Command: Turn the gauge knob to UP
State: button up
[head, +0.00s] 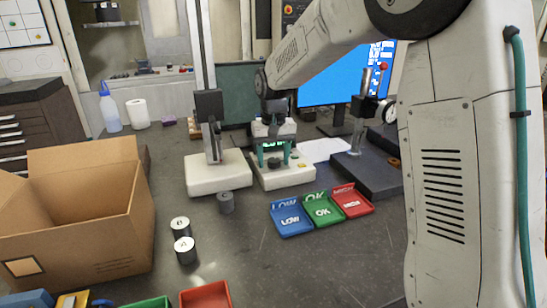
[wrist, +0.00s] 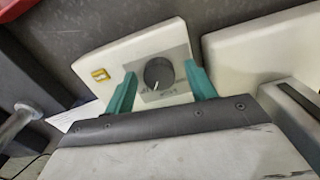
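The gauge knob (wrist: 159,74) is a dark round dial on a grey plate on the front of a white gauge base (wrist: 120,58). Its white pointer line points down and slightly left in the wrist view. The small lettering by the knob is too blurred to read. My gripper (wrist: 160,76) is open, with its two teal fingers to the left and right of the knob in that view, apart from it. In the head view my gripper (head: 273,160) hangs over the white gauge base (head: 286,179), and the knob is hard to make out there.
A second white base with a column (head: 217,175) stands close on the left. A dark stand with a dial gauge (head: 368,178) is on the right. Blue, green (head: 323,211) and red trays lie in front. Metal cylinders (head: 185,251) and a cardboard box (head: 75,215) are at left.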

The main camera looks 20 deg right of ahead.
aim_at(274, 160)
notch_tip(274, 160, up, 8)
jog(key=shift+f, duration=0.1)
dwell(0.4)
jog(key=shift+s+f, duration=0.2)
jog(key=shift+n+g, duration=0.3)
jog(key=shift+g, duration=0.1)
jog(key=s, duration=0.1)
jog(key=s+f, duration=0.2)
jog(key=s, duration=0.1)
jog(key=shift+d, duration=0.1)
jog(key=s+d+r+t, duration=0.1)
jog(key=s+d+t, duration=0.1)
jog(key=s, duration=3)
jog(key=shift+s+d+r+n, duration=0.15)
jog(key=shift+s+d+n, duration=0.15)
jog(key=shift+s+d, duration=0.15)
